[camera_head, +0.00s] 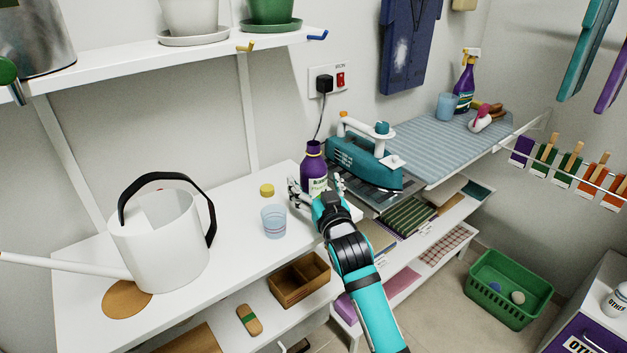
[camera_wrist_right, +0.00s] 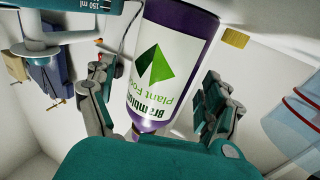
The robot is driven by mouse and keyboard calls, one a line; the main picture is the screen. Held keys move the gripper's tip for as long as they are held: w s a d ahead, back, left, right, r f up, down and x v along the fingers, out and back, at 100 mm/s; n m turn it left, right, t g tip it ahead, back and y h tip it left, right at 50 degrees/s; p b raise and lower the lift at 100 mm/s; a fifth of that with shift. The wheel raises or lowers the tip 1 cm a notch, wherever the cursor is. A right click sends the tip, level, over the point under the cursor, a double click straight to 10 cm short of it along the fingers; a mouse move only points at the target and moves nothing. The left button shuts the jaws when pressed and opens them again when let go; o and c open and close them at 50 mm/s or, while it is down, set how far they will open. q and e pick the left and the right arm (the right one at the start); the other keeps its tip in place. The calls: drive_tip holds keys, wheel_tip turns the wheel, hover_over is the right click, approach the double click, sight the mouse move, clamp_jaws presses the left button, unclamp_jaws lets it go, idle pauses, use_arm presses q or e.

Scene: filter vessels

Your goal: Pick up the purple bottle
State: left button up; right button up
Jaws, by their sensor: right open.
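The purple bottle (camera_head: 313,154) stands upright on the white shelf top, near its right end. Its white label with a green diamond shows large in the right wrist view (camera_wrist_right: 168,65). My right gripper (camera_head: 316,190) is open, with one finger on each side of the bottle. In the right wrist view the bottle is between the open fingers (camera_wrist_right: 157,80), with visible gaps beside it; contact is not clear. The bottle's lower part is partly hidden by the gripper in the head view. My left gripper is not in view.
A clear blue cup (camera_head: 273,221) and a small yellow cap (camera_head: 267,190) stand just left of the gripper. A white watering can (camera_head: 163,240) is further left. A teal machine (camera_head: 365,160) stands close to the bottle's right. A purple spray bottle (camera_head: 465,85) stands further back.

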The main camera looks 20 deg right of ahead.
drive_tip(key=shift+w, duration=0.65)
drive_tip(key=shift+s, duration=0.1)
drive_tip(key=c, duration=1.5)
